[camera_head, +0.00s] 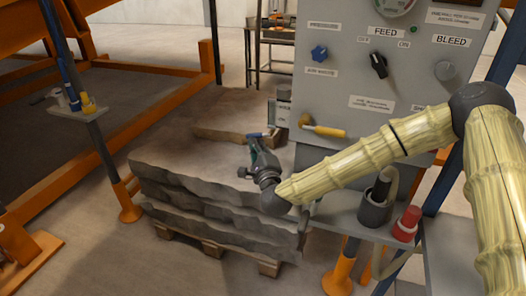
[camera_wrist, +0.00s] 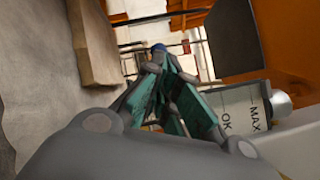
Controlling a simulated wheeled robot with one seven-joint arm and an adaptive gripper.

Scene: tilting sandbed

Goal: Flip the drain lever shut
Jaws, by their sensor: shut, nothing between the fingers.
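My gripper (camera_head: 253,144) has teal fingers and is shut and empty, just left of the grey control panel, above the stacked stone slabs. In the wrist view its fingertips (camera_wrist: 160,62) come together with a small blue tip (camera_wrist: 158,47) right beyond them. In the head view a short blue-ended lever (camera_head: 259,134) sticks out leftward from the panel's left side, at my fingertips; I cannot tell whether they touch. A yellow-handled lever (camera_head: 325,130) lies nearly level on the panel's front. No label naming the drain is readable, so which lever is the drain lever is unclear.
The panel (camera_head: 340,85) carries a blue knob (camera_head: 319,53), a black FEED switch (camera_head: 379,65) and a BLEED knob (camera_head: 444,71). Stone slabs (camera_head: 190,185) stand below.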

